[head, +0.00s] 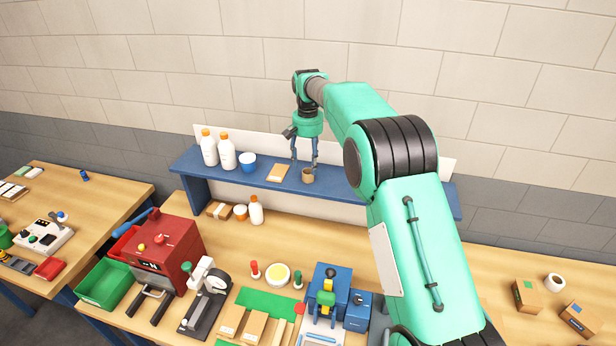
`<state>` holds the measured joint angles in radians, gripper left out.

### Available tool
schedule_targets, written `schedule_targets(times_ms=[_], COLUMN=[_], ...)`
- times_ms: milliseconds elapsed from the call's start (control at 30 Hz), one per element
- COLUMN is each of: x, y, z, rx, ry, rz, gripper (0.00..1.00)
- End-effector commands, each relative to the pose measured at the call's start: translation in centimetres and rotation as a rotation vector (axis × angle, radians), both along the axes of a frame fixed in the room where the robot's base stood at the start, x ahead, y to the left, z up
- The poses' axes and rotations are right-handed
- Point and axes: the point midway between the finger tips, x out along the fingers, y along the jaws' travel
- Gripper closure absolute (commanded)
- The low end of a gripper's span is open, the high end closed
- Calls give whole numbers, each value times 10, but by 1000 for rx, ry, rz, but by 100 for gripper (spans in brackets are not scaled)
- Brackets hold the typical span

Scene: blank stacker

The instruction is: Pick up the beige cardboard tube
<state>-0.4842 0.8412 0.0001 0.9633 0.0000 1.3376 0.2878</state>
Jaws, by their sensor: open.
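The beige cardboard tube (308,176) is a short, upright, tan cylinder with a dark open top. It stands on the blue raised shelf (350,194), right of the middle. My gripper (304,167) points down at the tube from above, with its two blue fingers apart. The fingertips are close to the tube's rim in the picture, one to its left and one near its upper right. I cannot tell whether they touch it or straddle it. Nothing is held.
A flat tan box (278,172) lies just left of the tube. A pale back panel (265,145) rises behind. A red machine (165,252) and a blue machine (329,288) stand below.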

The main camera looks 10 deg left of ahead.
Motion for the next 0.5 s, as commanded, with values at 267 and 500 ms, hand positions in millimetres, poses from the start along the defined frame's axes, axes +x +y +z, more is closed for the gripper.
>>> schedule_targets(times_ms=[267, 500], x=[0, 0], y=[0, 0], z=[0, -13], rx=[0, 0], ry=[0, 1], rz=[0, 0], gripper=[44, 44])
